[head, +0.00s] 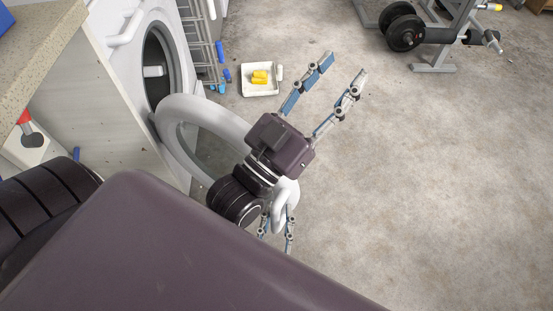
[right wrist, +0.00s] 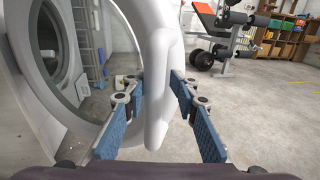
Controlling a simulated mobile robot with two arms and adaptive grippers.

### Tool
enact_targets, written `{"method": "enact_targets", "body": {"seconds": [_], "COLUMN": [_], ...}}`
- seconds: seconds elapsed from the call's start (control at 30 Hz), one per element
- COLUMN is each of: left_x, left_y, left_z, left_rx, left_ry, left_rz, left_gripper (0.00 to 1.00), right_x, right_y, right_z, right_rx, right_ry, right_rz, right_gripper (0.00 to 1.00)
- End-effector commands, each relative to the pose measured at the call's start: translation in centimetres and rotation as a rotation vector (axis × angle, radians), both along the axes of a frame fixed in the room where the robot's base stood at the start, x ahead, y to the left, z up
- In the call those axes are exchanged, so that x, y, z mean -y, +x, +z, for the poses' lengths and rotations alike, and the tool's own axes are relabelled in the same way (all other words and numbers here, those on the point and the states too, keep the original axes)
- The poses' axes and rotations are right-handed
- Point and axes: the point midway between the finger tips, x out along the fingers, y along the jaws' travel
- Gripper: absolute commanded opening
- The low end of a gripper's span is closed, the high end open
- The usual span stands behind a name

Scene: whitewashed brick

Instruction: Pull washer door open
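The white washer (head: 108,28) stands at the upper left with its dark round opening exposed. Its ring-shaped door (head: 172,128) is swung well out from the front. The door's white handle (right wrist: 157,100) lies between the fingers of my right gripper (right wrist: 160,105), which are open around it with a visible gap on the left side. In the head view this gripper (head: 277,228) is low, partly hidden behind my left wrist. My left gripper (head: 325,92) is open and empty above the floor, pointing to the upper right. Its arm hides part of the door.
A white tray with yellow items (head: 246,92) and blue bits lie on the floor past the door. A ladder (head: 203,45) leans beside the washer. A counter (head: 45,45) is at left. Weights (head: 405,33) and a bench stand far right. The right floor is clear.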

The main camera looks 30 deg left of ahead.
Motion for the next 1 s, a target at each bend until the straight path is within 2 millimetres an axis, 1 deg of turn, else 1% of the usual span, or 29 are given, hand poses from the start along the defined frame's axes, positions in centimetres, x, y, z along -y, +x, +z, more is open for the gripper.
{"method": "enact_targets", "body": {"seconds": [0.17,0.27,0.37,0.6,0.7,0.83,1.0], "left_x": [0.0,-0.1,-0.1,0.0,0.0,0.0,0.0], "left_y": [-0.1,-0.1,-0.1,0.0,0.0,0.0,0.0], "left_z": [0.1,0.1,0.1,0.1,0.0,0.0,0.0], "left_rx": [0.002,0.003,0.003,0.002,0.002,0.002,0.002], "left_ry": [-0.001,0.0,0.0,-0.001,-0.001,-0.001,-0.001], "left_rz": [0.0,0.001,0.0,0.0,0.0,0.0,0.0], "left_gripper": [0.4,0.4,0.4,0.4,0.4,0.4,0.4], "right_x": [-0.2,-0.1,0.4,1.9,2.3,2.6,2.6], "right_y": [-0.1,-0.5,-1.7,-5.5,-6.4,-7.1,-7.1], "right_z": [0.1,0.0,0.0,-0.1,0.0,0.0,0.0], "right_rx": [-0.001,-0.001,-0.003,-0.003,-0.001,-0.001,-0.001], "right_ry": [0.002,0.002,0.001,0.0,0.001,0.002,0.002], "right_rz": [0.004,0.005,0.004,0.003,0.002,0.001,0.001], "right_gripper": [0.26,0.26,0.26,0.26,0.26,0.26,0.26]}}
